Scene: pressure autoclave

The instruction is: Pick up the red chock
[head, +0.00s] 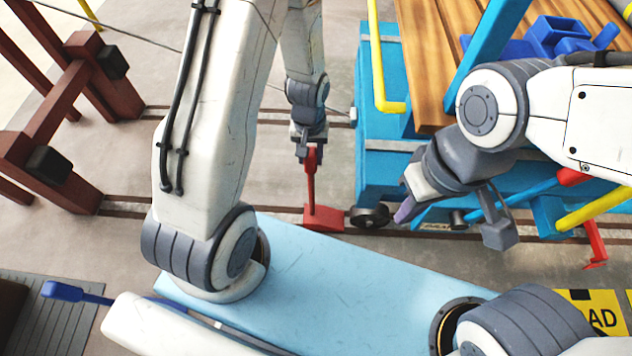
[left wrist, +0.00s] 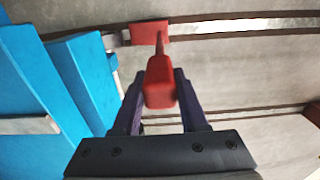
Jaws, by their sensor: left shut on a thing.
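The red chock (head: 323,218) has a wedge-shaped base with an upright handle. Its base is at the rail, just left of the cart's dark wheel (head: 370,216); I cannot tell whether it touches the wheel or the floor. My left gripper (head: 310,150) is above the base and shut on the top of the handle. In the left wrist view the red handle (left wrist: 160,84) sits between the two dark fingers, with the base (left wrist: 150,32) beyond it. My right gripper (head: 453,218) is open and empty in front of the blue cart.
The blue cart (head: 376,130) with wooden planks (head: 432,60) stands on rails right of the chock. A brown-red frame (head: 60,100) with black pads is at the left. A light-blue surface (head: 340,275) is in front. Open floor (head: 220,140) lies left of the chock.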

